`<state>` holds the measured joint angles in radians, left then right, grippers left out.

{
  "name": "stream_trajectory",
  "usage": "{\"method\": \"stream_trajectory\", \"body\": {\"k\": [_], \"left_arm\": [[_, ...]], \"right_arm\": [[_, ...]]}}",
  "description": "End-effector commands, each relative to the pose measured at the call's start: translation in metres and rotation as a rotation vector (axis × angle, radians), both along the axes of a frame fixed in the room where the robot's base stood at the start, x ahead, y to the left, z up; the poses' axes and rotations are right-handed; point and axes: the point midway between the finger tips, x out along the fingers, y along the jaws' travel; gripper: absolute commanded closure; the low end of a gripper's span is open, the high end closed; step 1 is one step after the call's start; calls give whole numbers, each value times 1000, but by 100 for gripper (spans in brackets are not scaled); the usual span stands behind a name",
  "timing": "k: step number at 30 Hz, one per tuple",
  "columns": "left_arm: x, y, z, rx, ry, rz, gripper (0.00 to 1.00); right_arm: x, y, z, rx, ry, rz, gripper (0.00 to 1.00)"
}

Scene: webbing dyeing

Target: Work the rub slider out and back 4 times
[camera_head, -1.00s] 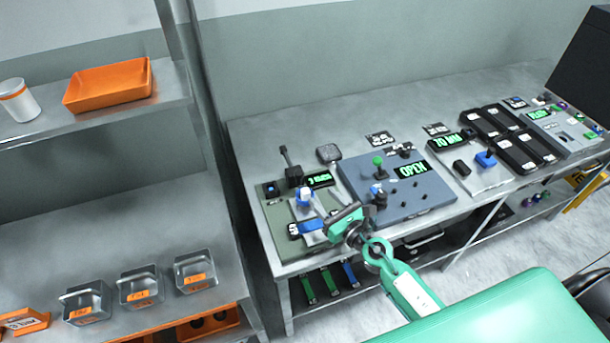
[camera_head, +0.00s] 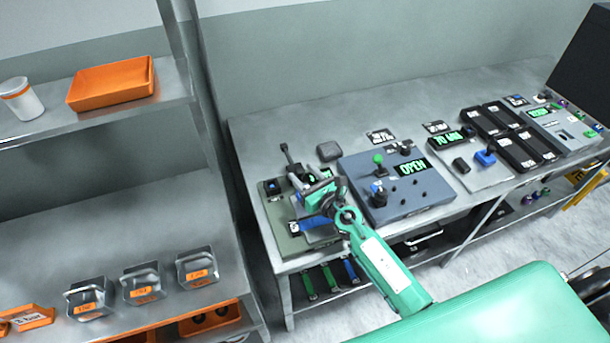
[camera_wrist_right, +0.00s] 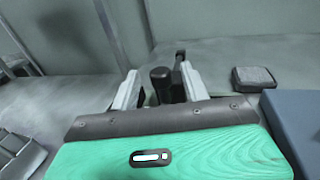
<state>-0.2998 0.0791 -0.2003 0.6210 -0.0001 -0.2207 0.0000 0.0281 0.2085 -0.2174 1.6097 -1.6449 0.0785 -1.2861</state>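The rub rig (camera_head: 290,243) is a grey-green plate at the left end of the bench. A black lever (camera_head: 286,154) rises at its back, and a blue strap (camera_head: 305,227) lies across its front. My right gripper (camera_head: 312,183) is over the rig and hides much of its middle and display. In the right wrist view, the two pale fingers (camera_wrist_right: 159,72) stand apart, with an upright black knob (camera_wrist_right: 160,88) between them. Narrow gaps show beside the knob, so I see no firm grip. Whether this knob is the slider's handle cannot be told. My left gripper is out of view.
A blue-grey panel (camera_head: 433,192) with knobs and an OPEN display stands just right of the rig. A small dark box (camera_head: 329,151) sits behind. A shelf with metal bins (camera_head: 196,268) stands left. The back of the bench is mostly clear.

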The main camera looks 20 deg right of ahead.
Motion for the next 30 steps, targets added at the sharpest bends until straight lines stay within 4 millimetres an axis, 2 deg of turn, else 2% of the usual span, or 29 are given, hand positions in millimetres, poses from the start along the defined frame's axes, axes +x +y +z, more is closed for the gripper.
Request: {"method": "stream_trajectory", "body": {"k": [1,7,13,16,24,30], "left_arm": [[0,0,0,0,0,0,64],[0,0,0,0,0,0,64],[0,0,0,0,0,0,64],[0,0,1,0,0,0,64],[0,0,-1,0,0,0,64],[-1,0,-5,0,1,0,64]], "right_arm": [[0,0,0,0,0,0,61],[0,0,0,0,0,0,100],[-3,0,0,-1,1,0,100],[-14,-1,-1,-3,0,0,100],[-71,-3,-2,-2,1,2,100],[-104,-4,-2,0,0,1,100]]}}
